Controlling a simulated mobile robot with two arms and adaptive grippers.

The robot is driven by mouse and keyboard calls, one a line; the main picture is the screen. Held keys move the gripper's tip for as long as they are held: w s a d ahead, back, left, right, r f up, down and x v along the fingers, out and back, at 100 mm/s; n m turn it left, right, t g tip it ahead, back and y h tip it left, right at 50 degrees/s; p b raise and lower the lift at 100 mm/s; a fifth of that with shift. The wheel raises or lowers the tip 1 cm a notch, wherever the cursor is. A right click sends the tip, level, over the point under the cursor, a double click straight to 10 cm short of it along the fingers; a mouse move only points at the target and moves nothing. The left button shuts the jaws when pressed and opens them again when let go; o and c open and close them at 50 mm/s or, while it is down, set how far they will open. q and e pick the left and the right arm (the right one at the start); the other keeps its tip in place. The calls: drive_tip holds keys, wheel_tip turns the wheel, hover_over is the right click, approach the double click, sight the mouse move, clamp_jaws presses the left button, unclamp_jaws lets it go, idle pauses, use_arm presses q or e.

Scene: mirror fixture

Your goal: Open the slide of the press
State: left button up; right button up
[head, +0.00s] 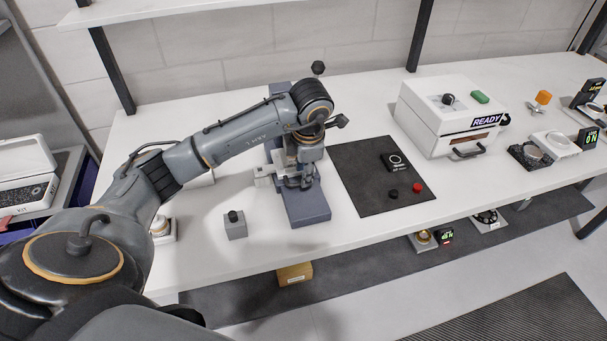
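The press stands on the white table left of the dark mat. Its blue-grey base (308,208) shows in front, and a black ball knob (318,68) shows above its back. My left arm reaches across the table, and its wrist hides much of the press's upper part. My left gripper (300,183) points down just above the base, at the press's middle. A pale block (264,176) sticks out to the left there; I cannot tell whether it is the slide. The fingers are too small and hidden to read. My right gripper is not in view.
A dark mat (375,200) with a black device and red and black buttons lies right of the press. A white box marked READY (450,112) stands farther right. A small grey block with a black knob (235,226) stands left of the base. The table's front edge is close.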

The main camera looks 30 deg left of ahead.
use_arm(q)
drive_tip(key=shift+w+a+f, duration=0.15)
drive_tip(key=shift+f, duration=0.65)
drive_tip(key=shift+w+a+f, duration=0.1)
drive_tip(key=shift+f, duration=0.7)
clamp_jaws()
